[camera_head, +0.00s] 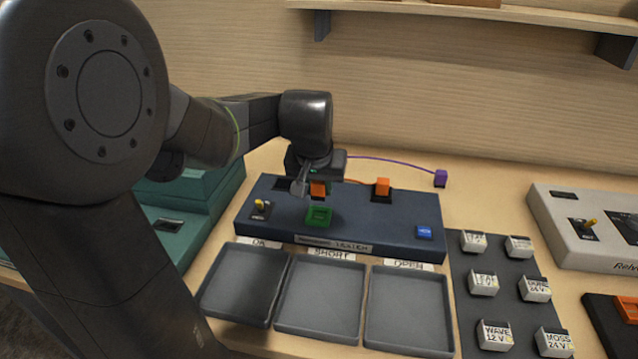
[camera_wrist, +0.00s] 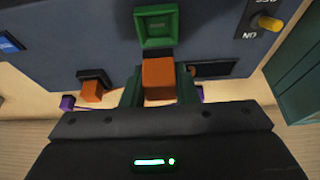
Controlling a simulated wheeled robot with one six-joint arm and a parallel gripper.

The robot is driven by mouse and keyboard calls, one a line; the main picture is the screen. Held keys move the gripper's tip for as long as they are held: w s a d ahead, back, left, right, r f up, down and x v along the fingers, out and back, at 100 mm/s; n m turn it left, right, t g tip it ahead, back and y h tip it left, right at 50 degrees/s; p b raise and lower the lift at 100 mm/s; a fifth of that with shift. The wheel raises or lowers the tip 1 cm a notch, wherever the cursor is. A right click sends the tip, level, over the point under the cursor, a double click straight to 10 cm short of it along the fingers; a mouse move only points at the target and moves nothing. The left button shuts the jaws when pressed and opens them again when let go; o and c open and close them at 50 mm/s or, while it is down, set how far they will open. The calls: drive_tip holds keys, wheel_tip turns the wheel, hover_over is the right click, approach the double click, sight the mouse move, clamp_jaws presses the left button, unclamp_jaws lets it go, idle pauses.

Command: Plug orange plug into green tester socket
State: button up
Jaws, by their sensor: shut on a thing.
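My gripper (camera_wrist: 158,88) is shut on an orange plug (camera_wrist: 158,77). In the head view the held orange plug (camera_head: 318,189) hangs below my gripper, above the back part of the dark blue tester (camera_head: 285,227). The green tester socket (camera_head: 319,216) stands on the tester's top, a little in front of the plug. In the wrist view the green socket (camera_wrist: 157,28) is straight above the plug in the picture, apart from it, and its opening is empty. A second orange plug (camera_head: 382,187) sits at the tester's back edge; it also shows in the wrist view (camera_wrist: 92,91).
A purple plug (camera_head: 440,178) lies on the table behind the tester, with a purple cable. A yellow switch (camera_head: 260,204) and a blue button (camera_head: 424,232) are on the tester. Three grey trays (camera_head: 320,299) lie in front. A dark mat (camera_head: 495,314) with several labelled blocks is at the right.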

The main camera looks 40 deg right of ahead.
sight(318, 199)
drive_tip(key=shift+f+b, duration=1.6)
drive_tip(key=shift+f, duration=0.9)
idle(1.0)
drive_tip(key=shift+s+a+f+b, duration=0.2)
drive_tip(key=shift+f+b, duration=0.1)
drive_tip(key=shift+f, duration=0.2)
drive_tip(key=shift+s+a+f+b, duration=0.1)
drive_tip(key=shift+a+f+b, duration=0.15)
drive_tip(key=shift+f, duration=0.25)
idle(0.9)
drive_tip(key=o, duration=0.8)
drive_tip(key=shift+c, duration=1)
drive_tip(key=shift+o, duration=0.6)
drive_tip(key=shift+w+d+r+p, duration=0.1)
drive_tip(key=shift+d+r+p, duration=0.1)
drive_tip(key=shift+r+p, duration=0.25)
drive_tip(key=shift+w+d+r+p, duration=0.1)
drive_tip(key=shift+d+r+p, duration=0.05)
drive_tip(key=shift+r+p, duration=0.3)
drive_tip(key=o, duration=0.3)
drive_tip(key=shift+r, duration=0.3)
drive_tip(key=shift+o, duration=0.2)
drive_tip(key=shift+d+r+p, duration=0.1)
drive_tip(key=shift+r+p, duration=2)
drive_tip(key=shift+r, duration=0.55)
